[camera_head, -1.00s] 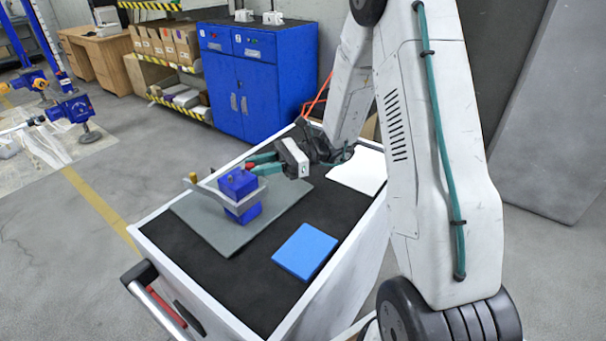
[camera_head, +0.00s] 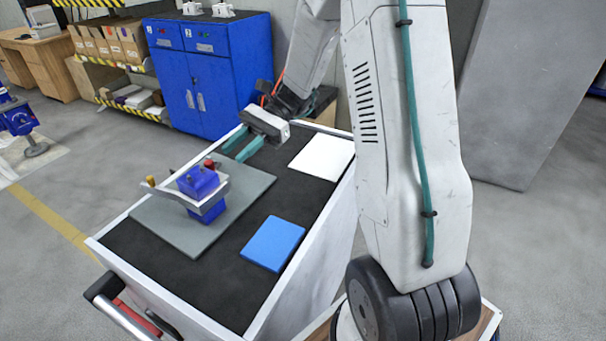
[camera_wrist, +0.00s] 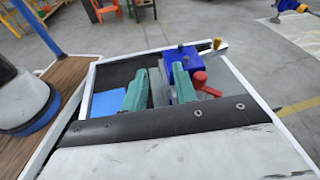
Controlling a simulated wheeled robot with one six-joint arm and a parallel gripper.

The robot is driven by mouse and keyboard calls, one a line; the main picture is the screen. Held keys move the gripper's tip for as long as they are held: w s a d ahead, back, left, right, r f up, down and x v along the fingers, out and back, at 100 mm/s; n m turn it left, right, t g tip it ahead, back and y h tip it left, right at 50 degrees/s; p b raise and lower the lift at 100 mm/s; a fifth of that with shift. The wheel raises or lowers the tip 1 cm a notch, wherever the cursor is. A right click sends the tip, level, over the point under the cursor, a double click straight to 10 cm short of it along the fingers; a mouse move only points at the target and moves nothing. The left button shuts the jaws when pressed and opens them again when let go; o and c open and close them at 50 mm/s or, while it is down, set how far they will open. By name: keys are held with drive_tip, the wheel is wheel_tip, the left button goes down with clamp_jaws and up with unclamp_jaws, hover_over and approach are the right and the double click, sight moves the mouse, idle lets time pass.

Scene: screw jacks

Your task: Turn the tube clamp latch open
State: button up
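The tube clamp is a blue block (camera_head: 199,183) with a pale grey curved metal piece (camera_head: 212,203) around its middle; it stands upright on a grey plate. A small red latch (camera_head: 209,163) sits at its top, towards my gripper; a brass knob (camera_head: 150,181) is at the far left end. My gripper (camera_head: 236,150) has teal fingers, spread open and empty, just right of the clamp and apart from the red latch. In the wrist view, the red latch (camera_wrist: 204,84) lies beside the right finger of my gripper (camera_wrist: 158,85), with the blue block (camera_wrist: 180,57) behind.
The grey plate (camera_head: 160,222) lies on the dark top of a white-edged cart (camera_head: 205,285). A blue pad (camera_head: 272,243) and a white sheet (camera_head: 322,157) lie on the cart, right of the clamp. A blue cabinet (camera_head: 215,90) stands behind. Space above the clamp is clear.

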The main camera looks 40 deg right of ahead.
drive_tip(key=s+r+n+t+h, duration=0.1)
drive_tip(key=s+r+n+h, duration=0.2)
drive_tip(key=s+n+h, duration=0.3)
drive_tip(key=s+a+r+n+t+h, duration=0.1)
drive_tip(key=s+r+n+h, duration=0.3)
drive_tip(key=s, duration=1.2)
drive_tip(key=shift+s+n+t+h, duration=0.3)
drive_tip(key=shift+n+t+h, duration=0.3)
drive_tip(key=shift+n+h, duration=1.1)
drive_tip(key=shift+a+r+h, duration=0.1)
drive_tip(key=shift+h, duration=0.3)
